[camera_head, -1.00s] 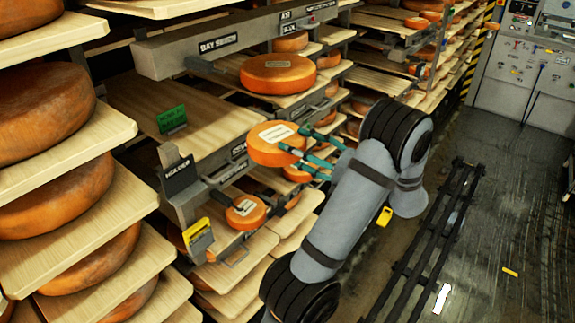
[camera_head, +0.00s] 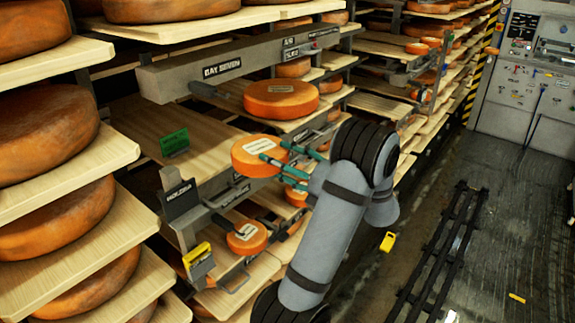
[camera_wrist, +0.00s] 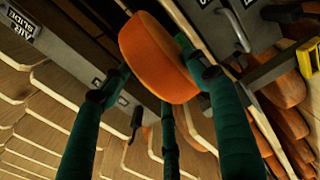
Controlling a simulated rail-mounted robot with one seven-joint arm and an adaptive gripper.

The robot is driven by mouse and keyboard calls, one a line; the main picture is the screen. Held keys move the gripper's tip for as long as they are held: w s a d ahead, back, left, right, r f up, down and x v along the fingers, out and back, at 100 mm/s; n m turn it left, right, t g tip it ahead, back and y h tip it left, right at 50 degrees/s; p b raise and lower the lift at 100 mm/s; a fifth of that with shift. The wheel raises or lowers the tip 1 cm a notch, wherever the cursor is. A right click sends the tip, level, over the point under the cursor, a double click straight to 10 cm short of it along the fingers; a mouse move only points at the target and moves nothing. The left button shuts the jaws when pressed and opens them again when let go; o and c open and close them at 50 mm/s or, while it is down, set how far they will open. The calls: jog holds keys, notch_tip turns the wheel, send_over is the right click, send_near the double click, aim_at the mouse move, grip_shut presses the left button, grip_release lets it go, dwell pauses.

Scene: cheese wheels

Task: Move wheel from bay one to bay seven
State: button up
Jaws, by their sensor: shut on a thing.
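An orange cheese wheel (camera_head: 257,156) with a white label on top is held by my gripper (camera_head: 281,161), whose teal fingers close on its right side. In the wrist view the wheel (camera_wrist: 160,58) sits between the fingertips of my gripper (camera_wrist: 165,88), tilted in that picture. The bay seven sign (camera_head: 222,69) is on a grey beam at upper centre. Below it is a wooden shelf board (camera_head: 150,125), bare but for a small green card (camera_head: 174,142). The held wheel is in front of this board's right edge, seemingly about level with it.
Another labelled wheel (camera_head: 281,99) stands on a board right of the empty one. A smaller wheel (camera_head: 247,238) sits lower down. A grey bracket (camera_head: 180,200) and a yellow tag (camera_head: 198,258) project at the front. Large wheels (camera_head: 45,135) fill the left rack.

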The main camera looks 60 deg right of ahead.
aim_at(243, 143)
jog(key=shift+w+d+r, duration=0.1)
jog(key=shift+w+d, duration=0.3)
jog(key=shift+w, duration=1.75)
jog(key=shift+w+d+r, duration=0.1)
jog(key=shift+w+d, duration=0.25)
jog(key=shift+w, duration=1.8)
jog(key=shift+w+d+r, duration=0.1)
jog(key=shift+w+d, duration=0.3)
jog(key=shift+w, duration=1.75)
jog(key=shift+f+b, duration=0.8)
jog(key=shift+f, duration=0.5)
jog(key=shift+f, duration=0.2)
jog(key=o, duration=1.6)
jog(key=shift+c, duration=0.2)
jog(key=o, duration=0.4)
jog(key=shift+s, duration=0.15)
jog(key=shift+c, duration=0.2)
jog(key=shift+o, duration=0.5)
jog(key=shift+f, duration=0.1)
